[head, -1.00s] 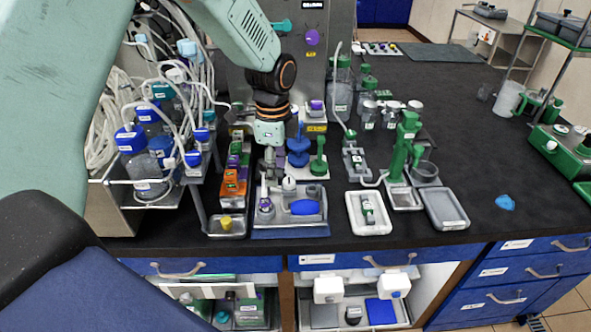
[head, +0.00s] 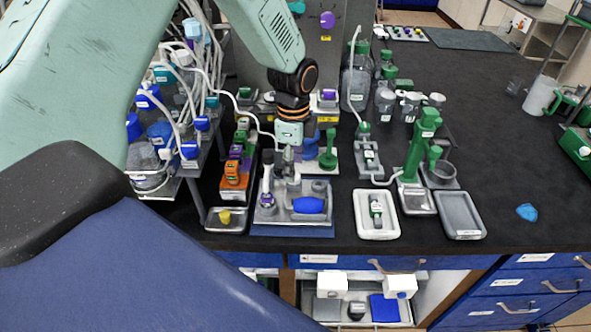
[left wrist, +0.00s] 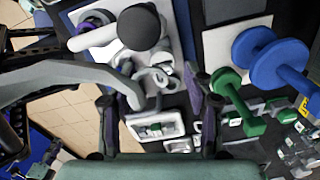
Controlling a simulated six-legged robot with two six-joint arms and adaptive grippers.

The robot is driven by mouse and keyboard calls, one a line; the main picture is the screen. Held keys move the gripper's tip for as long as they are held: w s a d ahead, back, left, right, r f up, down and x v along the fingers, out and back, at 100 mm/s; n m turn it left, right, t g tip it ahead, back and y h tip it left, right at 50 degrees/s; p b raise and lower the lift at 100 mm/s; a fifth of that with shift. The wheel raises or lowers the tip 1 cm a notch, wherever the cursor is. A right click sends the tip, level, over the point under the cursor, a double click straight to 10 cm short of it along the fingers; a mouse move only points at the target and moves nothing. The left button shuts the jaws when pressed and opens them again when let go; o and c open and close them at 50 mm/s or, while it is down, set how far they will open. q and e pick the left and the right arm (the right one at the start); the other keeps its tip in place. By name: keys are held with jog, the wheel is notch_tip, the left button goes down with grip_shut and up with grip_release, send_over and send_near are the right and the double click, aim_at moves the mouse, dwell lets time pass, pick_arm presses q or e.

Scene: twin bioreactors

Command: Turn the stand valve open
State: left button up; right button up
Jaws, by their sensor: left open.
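A green upright stand (head: 422,145) stands on a small grey tray at the right of the bench, with a pale tube running to its foot. I take it for the stand with the valve, but cannot tell its valve part surely. My right gripper is not in view.
A blue (left wrist: 275,60) and a green (left wrist: 240,100) spool-shaped piece stand close beside the left gripper. An orange and purple row of blocks (head: 236,175), a white tray (head: 377,232) and a grey tray (head: 461,232) lie nearby. The bench at the right is mostly clear.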

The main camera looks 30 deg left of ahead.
pick_arm(q)
notch_tip(320, 180, down, 2)
jog(key=shift+s+f, duration=0.1)
jog(key=shift+w+a+f, duration=0.1)
jog(key=shift+w+f, duration=0.25)
jog(key=shift+f, duration=0.25)
jog(key=shift+s+r, duration=0.15)
jog(key=shift+c, duration=0.2)
jog(key=shift+s+r, duration=0.1)
jog(key=c, duration=0.3)
jog(key=shift+w, duration=0.2)
jog(key=c, duration=0.4)
grip_shut()
